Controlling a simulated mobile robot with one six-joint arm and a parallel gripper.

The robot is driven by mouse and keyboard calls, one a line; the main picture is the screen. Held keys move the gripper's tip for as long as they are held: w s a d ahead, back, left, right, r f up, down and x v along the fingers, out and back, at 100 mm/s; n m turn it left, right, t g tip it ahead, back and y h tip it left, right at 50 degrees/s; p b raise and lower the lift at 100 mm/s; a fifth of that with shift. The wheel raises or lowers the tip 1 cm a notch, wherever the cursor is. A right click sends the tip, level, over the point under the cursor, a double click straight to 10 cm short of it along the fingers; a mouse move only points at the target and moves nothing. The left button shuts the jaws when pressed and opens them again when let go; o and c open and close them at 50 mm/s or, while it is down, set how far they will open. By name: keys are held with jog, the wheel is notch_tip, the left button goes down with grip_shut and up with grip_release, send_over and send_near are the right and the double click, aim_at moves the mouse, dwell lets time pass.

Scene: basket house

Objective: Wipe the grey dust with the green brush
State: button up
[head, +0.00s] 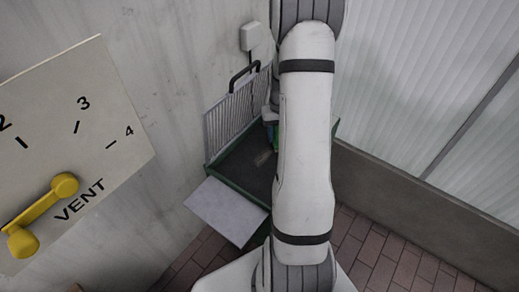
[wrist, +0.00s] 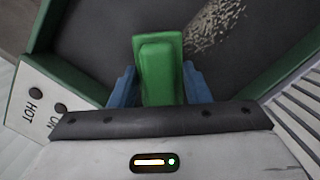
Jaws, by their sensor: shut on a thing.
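The green brush (wrist: 158,70) is held between the blue fingers of my gripper (wrist: 158,75) in the wrist view. My gripper is shut on it. The grey dust (wrist: 212,26) is a speckled patch on the dark surface, just ahead and right of the brush's tip in the wrist view. The brush looks apart from the main patch; whether it touches the surface I cannot tell. In the head view a bit of the green brush (head: 274,146) shows beside my arm, and the dust (head: 263,158) is a small pale patch near it. My arm hides most of the gripper there.
The dark surface has a raised green rim (wrist: 288,68). A white panel marked HOT (wrist: 38,102) stands at left in the wrist view. In the head view a ribbed panel with a dark handle (head: 243,74) rises behind, and a pale shelf (head: 226,208) juts out in front.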

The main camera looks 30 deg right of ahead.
notch_tip(320, 180, up, 4)
jog(key=shift+s+a+f+p, duration=0.1)
jog(key=shift+f+p, duration=0.1)
jog(key=shift+p, duration=0.3)
jog(key=shift+r+p, duration=1.65)
jog(key=shift+r, duration=0.75)
